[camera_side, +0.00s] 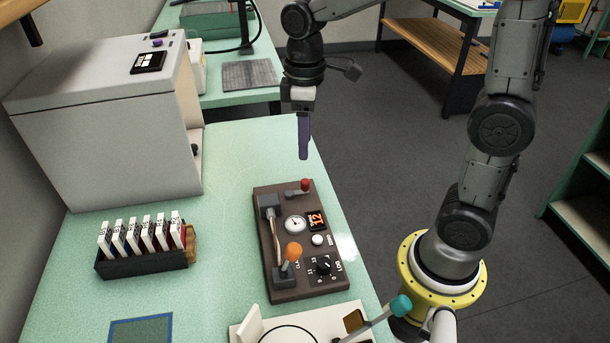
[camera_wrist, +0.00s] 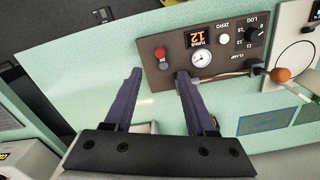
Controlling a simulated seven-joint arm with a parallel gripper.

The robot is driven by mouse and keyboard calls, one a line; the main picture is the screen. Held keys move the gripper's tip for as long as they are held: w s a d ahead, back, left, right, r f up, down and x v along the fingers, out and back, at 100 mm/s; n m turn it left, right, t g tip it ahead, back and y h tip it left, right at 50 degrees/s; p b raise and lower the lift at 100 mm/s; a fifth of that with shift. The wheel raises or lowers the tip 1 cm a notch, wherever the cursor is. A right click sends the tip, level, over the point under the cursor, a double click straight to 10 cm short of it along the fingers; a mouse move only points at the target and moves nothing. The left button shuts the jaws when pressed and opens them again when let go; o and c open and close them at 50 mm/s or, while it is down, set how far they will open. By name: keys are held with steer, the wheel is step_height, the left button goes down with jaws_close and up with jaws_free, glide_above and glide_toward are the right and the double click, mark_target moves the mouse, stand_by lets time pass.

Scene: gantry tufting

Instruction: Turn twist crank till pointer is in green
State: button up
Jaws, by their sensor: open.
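A dark brown panel box (camera_side: 265,235) lies on the green table. At its far end is a small grey crank with a red knob (camera_side: 305,185), seen also in the wrist view (camera_wrist: 160,53). Beside it is a round white dial (camera_side: 295,225), also in the wrist view (camera_wrist: 202,58); its pointer and any green zone are too small to read. A teal-knobbed lever (camera_side: 401,305) stands at a pale device near the front. I cannot tell which of the two is the twist crank. My gripper (camera_side: 303,153) points down with open purple fingers (camera_wrist: 159,73), empty, above the table near the red knob.
The panel also has an orange display reading 12 (camera_side: 316,219), a clamp lever with orange ball (camera_side: 293,251) and a black selector knob (camera_side: 323,265). A rack of several labelled cards (camera_side: 140,262) and a large grey machine (camera_side: 110,130) stand left.

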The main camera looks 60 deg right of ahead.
mark_target(305, 181)
step_height(305, 181, down, 10)
steer(key=shift+f, duration=0.1)
stand_by(0.4)
jaws_close()
